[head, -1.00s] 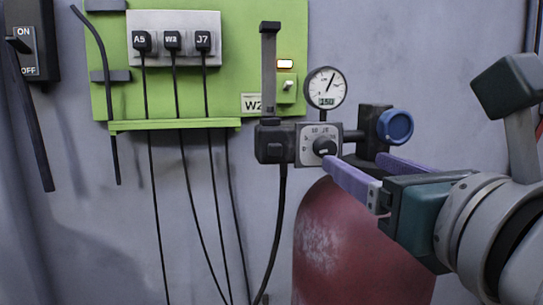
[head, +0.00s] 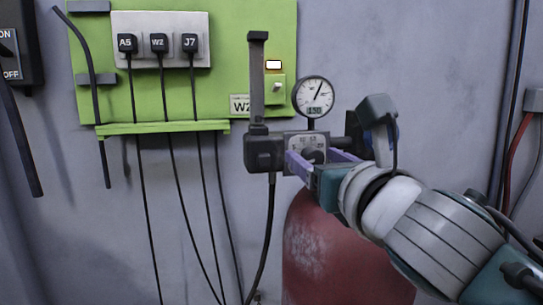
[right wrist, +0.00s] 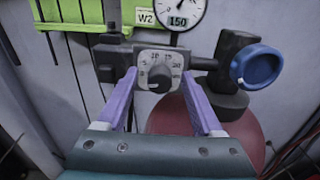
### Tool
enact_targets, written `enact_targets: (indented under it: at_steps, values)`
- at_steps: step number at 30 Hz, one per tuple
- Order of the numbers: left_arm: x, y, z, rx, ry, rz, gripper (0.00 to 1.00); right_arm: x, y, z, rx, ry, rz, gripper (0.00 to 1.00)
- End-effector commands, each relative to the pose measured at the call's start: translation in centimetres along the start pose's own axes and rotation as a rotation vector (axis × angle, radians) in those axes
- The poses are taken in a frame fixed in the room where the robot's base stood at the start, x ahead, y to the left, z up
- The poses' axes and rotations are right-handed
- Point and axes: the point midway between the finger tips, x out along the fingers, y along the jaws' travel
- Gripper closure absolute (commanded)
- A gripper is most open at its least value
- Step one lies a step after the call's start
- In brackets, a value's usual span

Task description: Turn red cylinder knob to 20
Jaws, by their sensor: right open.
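The black knob (right wrist: 160,77) sits on a light square dial plate (right wrist: 158,60) with printed numbers, 20 near its top. It is mounted above the red cylinder (head: 345,250). A pale mark shows on the knob's lower left; its exact reading is too small to tell. My right gripper (right wrist: 160,84) is open, its purple fingers on either side of the knob with visible gaps. In the head view the right gripper (head: 318,158) partly hides the knob (head: 314,156) and dial plate. My left gripper is not in view.
A round gauge (head: 313,96) with a digital 150 stands above the dial. A blue handwheel (right wrist: 257,67) is at the right. A black hose (head: 267,235) hangs from the valve body. A green panel (head: 230,60) with several cables is at the left.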

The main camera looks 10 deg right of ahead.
Motion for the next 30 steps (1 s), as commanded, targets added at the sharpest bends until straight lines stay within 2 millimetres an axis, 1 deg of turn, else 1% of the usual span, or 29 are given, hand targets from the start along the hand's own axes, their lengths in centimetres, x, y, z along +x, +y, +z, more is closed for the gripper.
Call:
enact_targets:
  at_steps: [2, 20, 30]
  values:
    - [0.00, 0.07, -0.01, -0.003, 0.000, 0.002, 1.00, -0.01, 0.00, -0.01, 0.000, 0.000, 0.000, 0.32]
    - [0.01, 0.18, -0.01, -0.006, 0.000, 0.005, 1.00, -0.04, 0.00, -0.03, 0.001, 0.001, 0.000, 0.99]
    - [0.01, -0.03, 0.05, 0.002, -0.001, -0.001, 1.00, -0.05, 0.00, -0.02, 0.013, 0.001, 0.000, 1.00]
